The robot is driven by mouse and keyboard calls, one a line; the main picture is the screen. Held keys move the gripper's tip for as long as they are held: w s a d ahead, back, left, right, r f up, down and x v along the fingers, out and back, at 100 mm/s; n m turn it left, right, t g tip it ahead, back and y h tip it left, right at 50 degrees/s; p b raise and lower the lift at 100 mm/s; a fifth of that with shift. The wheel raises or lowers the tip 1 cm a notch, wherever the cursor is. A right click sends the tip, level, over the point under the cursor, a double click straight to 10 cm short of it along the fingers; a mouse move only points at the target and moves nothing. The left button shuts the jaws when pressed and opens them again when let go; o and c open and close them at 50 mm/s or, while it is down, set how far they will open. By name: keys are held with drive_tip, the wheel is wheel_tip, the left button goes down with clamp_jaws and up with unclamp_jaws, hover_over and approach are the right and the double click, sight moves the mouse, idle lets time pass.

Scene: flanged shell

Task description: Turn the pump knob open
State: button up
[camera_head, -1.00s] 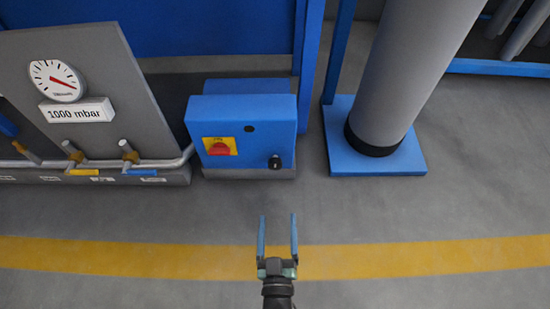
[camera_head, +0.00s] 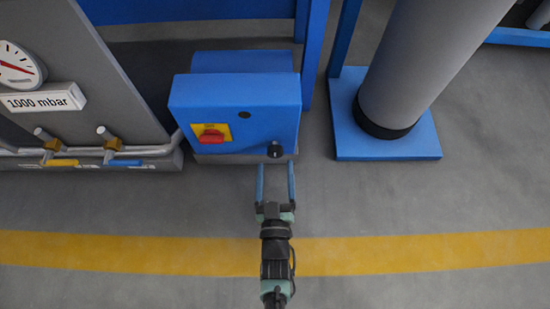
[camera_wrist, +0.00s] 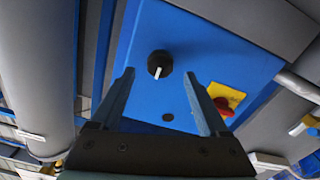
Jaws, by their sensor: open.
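The pump knob (camera_head: 275,150) is a small black round knob low on the right of the front of a blue box (camera_head: 233,95). In the wrist view the knob (camera_wrist: 159,64) shows a white pointer line and lies between and beyond the fingertips. My gripper (camera_head: 275,166) is open and empty, its two blue fingers directed at the box just below the knob. It also shows in the wrist view (camera_wrist: 158,76). I see no contact between the fingers and the knob.
A red switch on a yellow plate (camera_head: 212,133) sits left of the knob. A grey panel with a gauge (camera_head: 17,66) and piping with valves (camera_head: 105,145) stand at the left. A grey column (camera_head: 425,60) on a blue base stands at the right. The floor in front is clear.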

sight(275, 156)
drive_tip(key=shift+w+b, duration=0.75)
drive_tip(key=shift+w, duration=1.35)
clamp_jaws()
